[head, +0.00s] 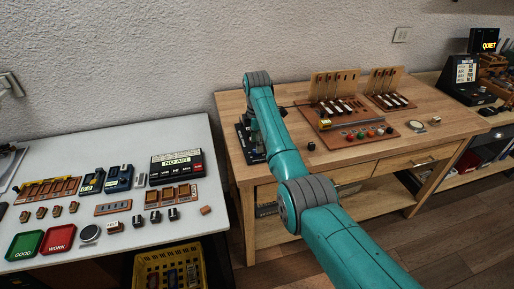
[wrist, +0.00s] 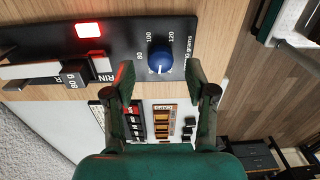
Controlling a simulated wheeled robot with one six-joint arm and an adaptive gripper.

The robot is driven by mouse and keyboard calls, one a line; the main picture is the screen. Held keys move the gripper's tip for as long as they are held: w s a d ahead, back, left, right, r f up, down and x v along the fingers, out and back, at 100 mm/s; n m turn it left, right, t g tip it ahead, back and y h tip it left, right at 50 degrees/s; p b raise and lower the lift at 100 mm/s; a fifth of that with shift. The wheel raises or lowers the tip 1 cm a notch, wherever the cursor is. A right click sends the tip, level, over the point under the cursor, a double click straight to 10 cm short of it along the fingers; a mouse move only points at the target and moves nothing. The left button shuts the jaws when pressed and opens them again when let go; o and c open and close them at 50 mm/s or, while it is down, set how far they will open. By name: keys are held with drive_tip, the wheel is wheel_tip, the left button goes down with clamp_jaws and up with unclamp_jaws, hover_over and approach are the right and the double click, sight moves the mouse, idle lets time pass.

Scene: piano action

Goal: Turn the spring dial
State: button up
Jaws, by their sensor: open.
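The spring dial is a blue round knob (wrist: 160,60) on a black panel (wrist: 205,28) in the wrist view. The marks 80, 100 and 120 stand around it, with the word grams at its right. A small pale mark shows on the knob's lower side. In the head view, my arm hides the knob and my gripper; part of the black device (head: 245,143) shows.
A lit red lamp (wrist: 89,30) and a block marked 80 g (wrist: 75,73) are on the panel's left. The wooden bench (head: 245,98) carries brown boards with keys to the right. A white table (head: 110,142) with trays stands left.

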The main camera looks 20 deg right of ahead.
drive_tip(key=shift+f, duration=1.35)
clamp_jaws()
drive_tip(key=shift+m, duration=1.3)
unclamp_jaws()
wheel_tip(320, 180, up, 12)
